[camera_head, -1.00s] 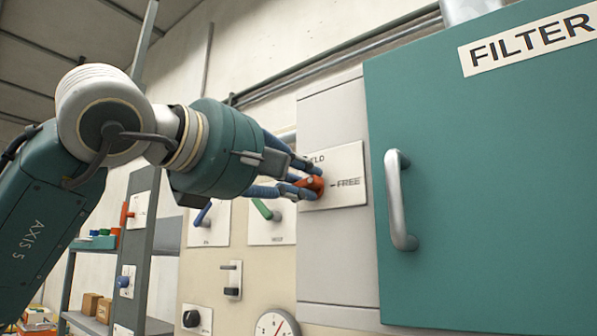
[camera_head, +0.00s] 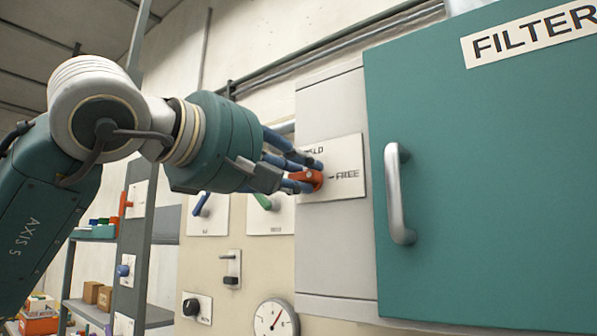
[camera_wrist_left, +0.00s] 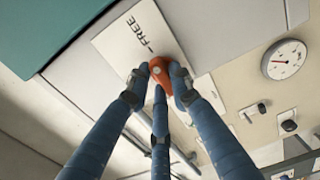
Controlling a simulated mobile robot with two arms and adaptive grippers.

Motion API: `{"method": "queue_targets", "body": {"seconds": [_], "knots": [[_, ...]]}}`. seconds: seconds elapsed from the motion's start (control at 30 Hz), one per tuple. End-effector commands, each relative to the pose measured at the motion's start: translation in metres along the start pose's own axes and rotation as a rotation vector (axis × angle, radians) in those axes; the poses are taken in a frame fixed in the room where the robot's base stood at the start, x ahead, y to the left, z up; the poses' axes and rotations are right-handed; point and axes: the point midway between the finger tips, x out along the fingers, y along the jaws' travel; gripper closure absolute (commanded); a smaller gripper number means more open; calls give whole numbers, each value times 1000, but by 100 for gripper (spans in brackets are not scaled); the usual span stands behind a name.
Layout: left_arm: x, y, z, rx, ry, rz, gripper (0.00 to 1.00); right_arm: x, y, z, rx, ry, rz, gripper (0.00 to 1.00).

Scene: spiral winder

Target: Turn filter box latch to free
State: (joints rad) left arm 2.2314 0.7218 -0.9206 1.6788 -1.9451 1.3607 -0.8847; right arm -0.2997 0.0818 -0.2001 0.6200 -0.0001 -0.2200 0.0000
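The orange-red latch (camera_head: 309,179) sits on a white label plate (camera_head: 345,187) on the grey side panel of the filter box (camera_head: 480,220). The plate reads FREE at the right, and a partly covered word ending in "LD" shows at the top. The latch now points roughly toward the FREE mark. My left gripper (camera_head: 300,172) has its blue fingers around the latch. In the left wrist view the latch (camera_wrist_left: 160,72) sits between the fingertips (camera_wrist_left: 158,80), which touch its sides. My right gripper is not in view.
A silver door handle (camera_head: 398,195) stands out just right of the plate. Below are a blue lever (camera_head: 201,204), a green lever (camera_head: 263,201), a black knob (camera_head: 191,307) and a gauge (camera_head: 272,322). Shelves (camera_head: 90,285) stand at the left.

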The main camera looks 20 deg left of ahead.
Motion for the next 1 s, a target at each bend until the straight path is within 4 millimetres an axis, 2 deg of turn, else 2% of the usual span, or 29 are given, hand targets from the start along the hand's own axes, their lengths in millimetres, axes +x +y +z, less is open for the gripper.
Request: {"method": "queue_targets", "body": {"seconds": [0.03,0.07,0.1,0.37,0.47,0.57,0.8,1.0], "knots": [[0,-2,1,2,-1,-4,68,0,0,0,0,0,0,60],[0,-2,1,2,-1,-5,62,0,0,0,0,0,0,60],[0,-2,1,2,-1,-4,60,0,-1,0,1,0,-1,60],[0,-1,1,-1,-1,-2,60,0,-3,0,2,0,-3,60],[-6,0,1,-1,-1,0,60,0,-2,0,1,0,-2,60],[-20,0,1,-1,-1,1,60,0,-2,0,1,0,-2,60],[-71,0,0,1,0,2,60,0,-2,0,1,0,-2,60],[-105,-1,1,0,-1,-1,60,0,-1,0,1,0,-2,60]]}}
